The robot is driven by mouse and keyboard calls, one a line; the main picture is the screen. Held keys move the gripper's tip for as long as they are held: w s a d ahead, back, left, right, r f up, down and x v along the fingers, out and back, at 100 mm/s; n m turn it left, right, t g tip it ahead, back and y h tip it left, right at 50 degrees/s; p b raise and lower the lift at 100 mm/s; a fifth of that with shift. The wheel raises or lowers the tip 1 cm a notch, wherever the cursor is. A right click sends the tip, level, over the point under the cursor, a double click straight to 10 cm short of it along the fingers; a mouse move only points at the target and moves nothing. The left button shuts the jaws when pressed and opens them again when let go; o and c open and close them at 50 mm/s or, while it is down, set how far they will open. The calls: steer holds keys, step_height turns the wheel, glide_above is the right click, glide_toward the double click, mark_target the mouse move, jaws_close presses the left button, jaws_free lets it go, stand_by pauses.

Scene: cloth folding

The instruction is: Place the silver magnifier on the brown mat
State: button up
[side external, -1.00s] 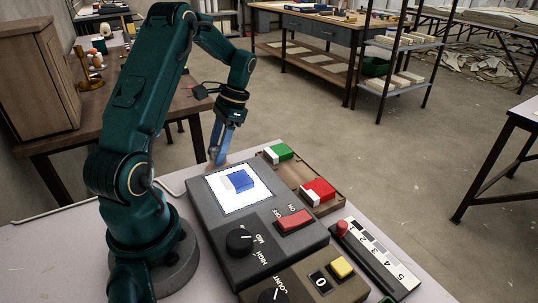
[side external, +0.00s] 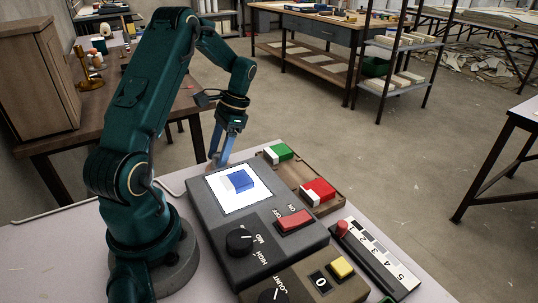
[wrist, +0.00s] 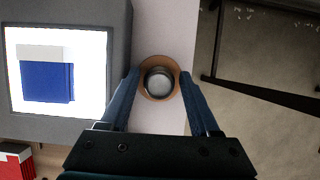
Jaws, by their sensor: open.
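The silver magnifier (wrist: 159,83) shows in the wrist view as a small round metallic piece seen from above. It appears to sit on the round brown mat (wrist: 146,91), whose rim shows all around it. My gripper (wrist: 160,78) is open, with one blue finger on either side of the magnifier and mat. I cannot tell whether a finger touches either. In the side view my gripper (side external: 217,161) is low at the table's far edge, behind the grey box, and the magnifier is too small or hidden to make out.
A grey box (side external: 262,253) with a lit panel (side external: 225,201), knob and red switch stands close beside my gripper. A wooden tray (side external: 301,172) holds a green block (side external: 282,151) and a red block (side external: 319,188). The table's edge is close on the other side.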

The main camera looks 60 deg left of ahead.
steer(key=v, duration=1.1)
steer(key=w+d+r+t+y, duration=0.1)
steer(key=d+r+t, duration=0.2)
steer(key=d+r, duration=0.3)
steer(key=s+d+f+t, duration=0.1)
steer(key=s+d+t, duration=0.2)
steer(key=d, duration=0.5)
steer(key=s+d+f+t+h, duration=0.1)
steer(key=s+d+t, duration=0.3)
steer(key=d, duration=0.5)
steer(key=shift+s+d, duration=0.15)
steer(key=shift+s, duration=0.7)
